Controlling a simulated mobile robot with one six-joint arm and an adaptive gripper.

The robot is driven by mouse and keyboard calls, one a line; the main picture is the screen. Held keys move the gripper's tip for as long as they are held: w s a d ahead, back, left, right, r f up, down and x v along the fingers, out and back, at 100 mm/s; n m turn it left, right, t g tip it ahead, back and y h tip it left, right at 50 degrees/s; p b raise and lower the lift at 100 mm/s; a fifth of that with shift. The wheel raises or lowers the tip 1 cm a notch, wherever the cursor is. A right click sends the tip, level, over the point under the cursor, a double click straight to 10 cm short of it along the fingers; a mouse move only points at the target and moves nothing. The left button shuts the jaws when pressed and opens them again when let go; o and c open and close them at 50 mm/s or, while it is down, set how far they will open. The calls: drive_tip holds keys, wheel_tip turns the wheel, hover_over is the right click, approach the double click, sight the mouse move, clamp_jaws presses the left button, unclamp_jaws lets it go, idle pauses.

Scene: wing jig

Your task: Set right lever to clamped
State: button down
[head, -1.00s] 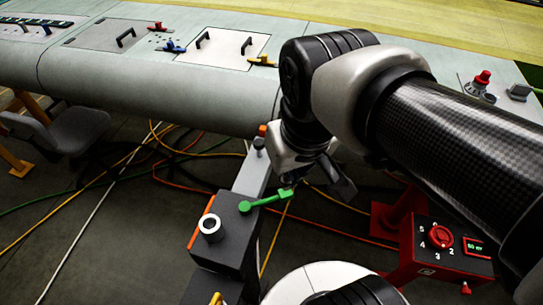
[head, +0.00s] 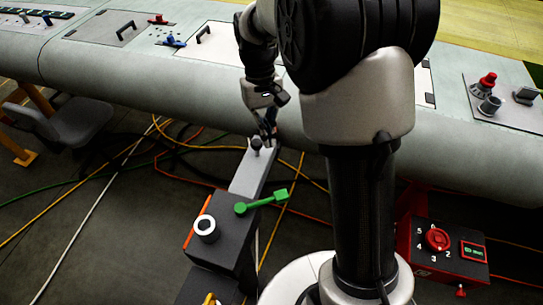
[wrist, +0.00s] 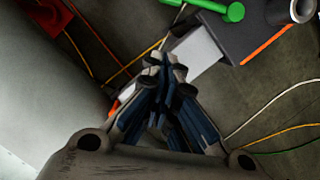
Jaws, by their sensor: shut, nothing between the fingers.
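The green lever (head: 262,202) sits on a dark block of the jig (head: 222,232) in the head view. Its arm points right and slightly back, over the block's right edge. No label shows whether it is the right lever. It also shows at the top of the wrist view (wrist: 208,8). My gripper (head: 270,132) is shut and empty, beyond the lever, close to the far end of the grey bar and the wing's edge. In the wrist view its fingertips (wrist: 164,66) meet in front of the bar, apart from the lever. Part of the bar is hidden behind the fingers.
The grey wing (head: 130,88) runs across the back, with panels, handles and small coloured clamps. A red control box (head: 438,245) with a dial stands at the right. A light ring (head: 206,228) is on the dark block. Cables cross the floor.

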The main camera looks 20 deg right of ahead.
sight(263, 203)
drive_tip(key=shift+f, duration=0.15)
drive_tip(key=s+f+b, duration=0.4)
drive_tip(key=s+f, duration=0.2)
drive_tip(key=f, duration=0.3)
drive_tip(key=shift+s+f+b, duration=0.15)
drive_tip(key=shift+f+b, duration=0.15)
drive_tip(key=shift+b, duration=0.05)
drive_tip(key=shift+d, duration=0.1)
idle(0.3)
